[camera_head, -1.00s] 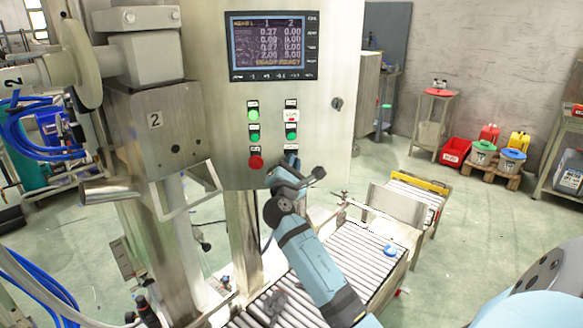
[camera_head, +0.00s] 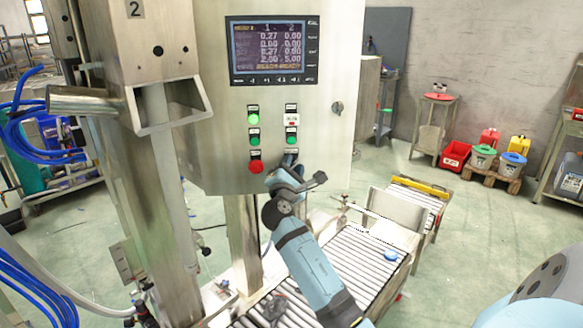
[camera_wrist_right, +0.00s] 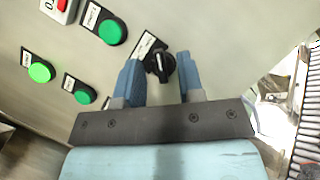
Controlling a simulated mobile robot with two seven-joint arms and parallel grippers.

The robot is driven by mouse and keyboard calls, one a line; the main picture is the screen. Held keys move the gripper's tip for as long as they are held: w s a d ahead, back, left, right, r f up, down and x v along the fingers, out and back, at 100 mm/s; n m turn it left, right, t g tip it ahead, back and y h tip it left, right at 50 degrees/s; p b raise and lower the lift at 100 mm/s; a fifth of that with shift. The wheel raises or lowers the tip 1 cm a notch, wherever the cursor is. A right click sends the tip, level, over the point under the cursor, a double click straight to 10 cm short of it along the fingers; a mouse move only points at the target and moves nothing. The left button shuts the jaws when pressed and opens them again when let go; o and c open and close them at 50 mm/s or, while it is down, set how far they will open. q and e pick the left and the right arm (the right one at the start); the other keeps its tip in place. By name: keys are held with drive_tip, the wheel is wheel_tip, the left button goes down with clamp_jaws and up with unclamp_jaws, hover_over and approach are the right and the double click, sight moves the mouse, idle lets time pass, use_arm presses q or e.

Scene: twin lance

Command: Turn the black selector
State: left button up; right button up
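The black selector (camera_wrist_right: 160,66) is on the grey control panel (camera_head: 225,120), beside a small label plate, in the right wrist view. My right gripper (camera_wrist_right: 159,76) is open, with one blue finger on each side of the selector. A gap shows between the knob and each finger, so it does not look gripped. My left gripper is not in view.
A green button (camera_head: 291,140) is just above my right gripper, and a red button (camera_head: 256,167) is to its left. A lit screen (camera_head: 272,50) is higher up. A roller conveyor (camera_head: 345,262) runs below my right arm. A steel lance unit (camera_head: 150,50) stands at the left.

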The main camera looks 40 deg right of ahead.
drive_tip(key=shift+f, duration=0.1)
drive_tip(key=b+v, duration=0.1)
drive_tip(key=v, duration=1.2)
drive_tip(key=shift+s+a, duration=0.25)
drive_tip(key=shift+a, duration=0.1)
